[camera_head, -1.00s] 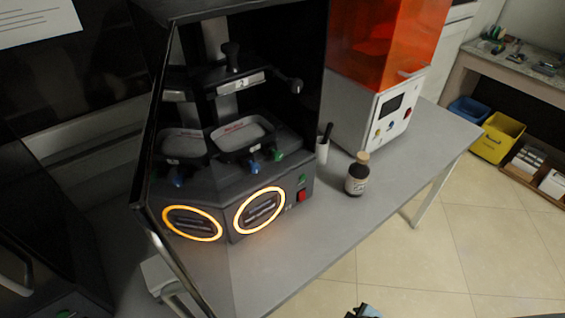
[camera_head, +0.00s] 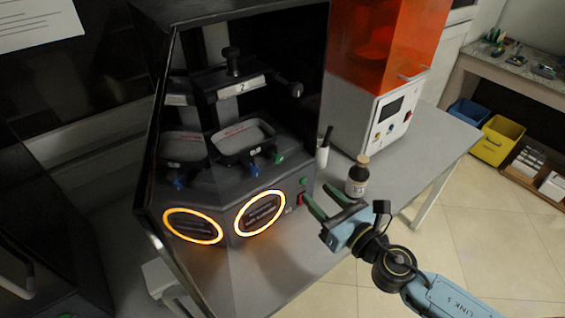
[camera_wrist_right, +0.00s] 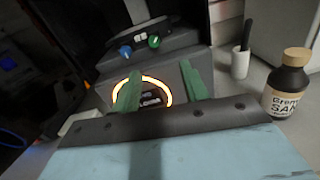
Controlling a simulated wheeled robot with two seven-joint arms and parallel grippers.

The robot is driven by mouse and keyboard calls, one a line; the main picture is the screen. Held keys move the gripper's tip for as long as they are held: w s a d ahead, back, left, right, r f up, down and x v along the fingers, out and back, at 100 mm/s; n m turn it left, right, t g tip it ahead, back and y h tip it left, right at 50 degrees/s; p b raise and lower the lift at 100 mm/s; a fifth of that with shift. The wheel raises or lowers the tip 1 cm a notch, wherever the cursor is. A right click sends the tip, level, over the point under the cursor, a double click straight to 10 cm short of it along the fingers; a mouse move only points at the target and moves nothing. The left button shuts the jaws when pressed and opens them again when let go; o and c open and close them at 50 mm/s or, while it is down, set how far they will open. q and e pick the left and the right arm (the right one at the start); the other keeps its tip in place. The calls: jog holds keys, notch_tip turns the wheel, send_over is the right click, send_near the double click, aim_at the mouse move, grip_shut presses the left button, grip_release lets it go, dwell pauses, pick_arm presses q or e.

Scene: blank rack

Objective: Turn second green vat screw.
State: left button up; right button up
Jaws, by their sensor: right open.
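The green vat screw (camera_head: 278,158) sits at the front right of the resin vat (camera_head: 243,137) in the black printer. It also shows in the right wrist view (camera_wrist_right: 154,41), beside a blue screw (camera_wrist_right: 125,51). In the head view a blue screw (camera_head: 254,170) is left of the green one. Another blue screw (camera_head: 178,183) is on the left vat. My right gripper (camera_head: 318,200) is open and empty, in front of the printer's lower right corner, below the green screw and apart from it. Its green fingers show in the wrist view (camera_wrist_right: 160,88). My left gripper is not in view.
A brown bottle (camera_head: 357,180) with a tan cap stands on the grey table (camera_head: 400,170), close behind my right gripper. A white cup (camera_head: 322,157) with a dark handle stands beside the printer. An orange-hooded machine (camera_head: 375,75) stands at the back right. The printer front has two glowing rings (camera_head: 259,213).

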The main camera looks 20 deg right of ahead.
aim_at(280, 161)
jog(key=shift+n+y, duration=0.3)
jog(key=shift+n, duration=0.4)
jog(key=x, duration=0.4)
jog(key=p+x, duration=0.1)
jog(key=x, duration=0.3)
jog(key=p+x, duration=0.1)
jog(key=x, duration=0.3)
jog(key=shift+s+a, duration=0.1)
jog(key=shift+a, duration=0.15)
jog(key=shift+x, duration=0.75)
grip_shut()
